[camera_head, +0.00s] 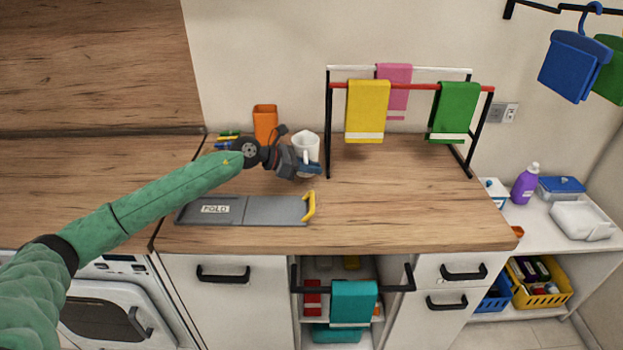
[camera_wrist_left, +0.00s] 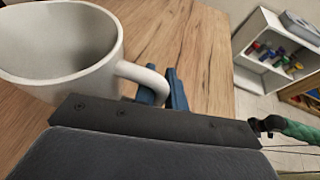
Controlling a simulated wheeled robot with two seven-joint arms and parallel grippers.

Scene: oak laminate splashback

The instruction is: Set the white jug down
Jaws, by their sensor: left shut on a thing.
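The white jug (camera_head: 306,145) is at the back of the wooden counter, just right of the orange container. My left gripper (camera_head: 308,169) is in front of it, with its blue fingers shut on the jug's handle. In the left wrist view the jug (camera_wrist_left: 60,50) fills the upper left, and its open rim faces up, slightly tilted in the picture. Its handle runs between the blue fingertips of my gripper (camera_wrist_left: 168,88). The gripper body hides the jug's lower part, so I cannot tell whether its base touches the counter. My right gripper does not show.
The wooden counter (camera_head: 400,205) is clear to the right and front. A grey folding board (camera_head: 252,210) with a yellow handle lies in front of the gripper. An orange container (camera_head: 265,123) stands at the back left. A towel rack (camera_head: 329,125) stands at the back right.

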